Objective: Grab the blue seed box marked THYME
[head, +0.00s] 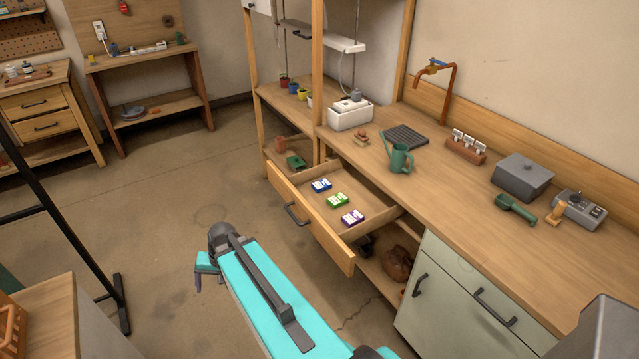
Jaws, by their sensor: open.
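A small blue box (321,186) with a white label lies in the open drawer (375,215), the farthest of three boxes in a row. The label's lettering is too small to read.
The drawer front (305,222) with its dark handle stands out from the wooden counter (460,195). A green watering can (398,158) and a white box (350,114) stand on the counter. A wooden post (317,75) rises behind the drawer. The floor left of the drawer is clear.

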